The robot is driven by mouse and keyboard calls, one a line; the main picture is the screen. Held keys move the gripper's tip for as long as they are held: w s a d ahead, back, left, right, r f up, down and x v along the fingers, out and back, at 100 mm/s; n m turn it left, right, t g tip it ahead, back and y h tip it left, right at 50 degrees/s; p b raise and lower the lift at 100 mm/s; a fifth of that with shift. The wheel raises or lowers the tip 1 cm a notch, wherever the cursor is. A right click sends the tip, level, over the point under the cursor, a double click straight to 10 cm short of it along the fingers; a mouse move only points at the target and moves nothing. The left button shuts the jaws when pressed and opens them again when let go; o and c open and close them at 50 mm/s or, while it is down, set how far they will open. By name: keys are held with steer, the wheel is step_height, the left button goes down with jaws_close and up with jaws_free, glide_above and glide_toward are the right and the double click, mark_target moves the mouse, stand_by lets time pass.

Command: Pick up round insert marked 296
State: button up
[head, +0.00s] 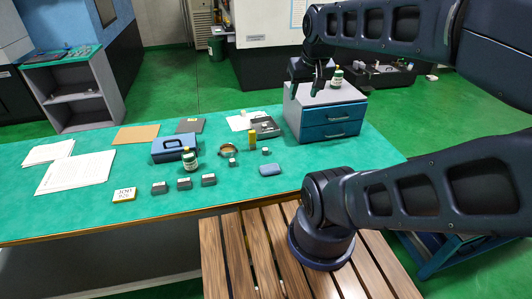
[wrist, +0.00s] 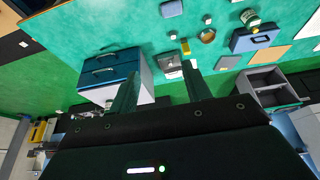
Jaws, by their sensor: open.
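Small pale pieces stand on the green table: one (head: 232,162) near the middle, one (head: 266,151) to its right, and one (head: 264,126) by the dark tray. No marking can be read, so I cannot tell which is the round insert marked 296. In the wrist view small pale pieces show at the top (wrist: 207,19) and near the yellow block (wrist: 173,36). My gripper (head: 305,90) is open and empty, above the left part of the blue drawer unit (head: 333,123). Its two fingers (wrist: 160,88) show apart in the wrist view.
The blue toolbox (head: 174,148), a green-and-white bottle (head: 190,160), a yellow block (head: 252,140), a round brass-rimmed dish (head: 227,149) and a blue case (head: 270,170) stand on the table. Several grey blocks (head: 184,183) line the front. Another bottle (head: 337,77) stands on the drawer unit.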

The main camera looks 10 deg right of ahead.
steer(key=shift+o, duration=0.4)
steer(key=n+g, duration=0.5)
steer(key=n, duration=1.4)
glide_above(265, 149)
step_height(265, 149, down, 31)
steer(key=shift+f, duration=5.1)
jaws_close()
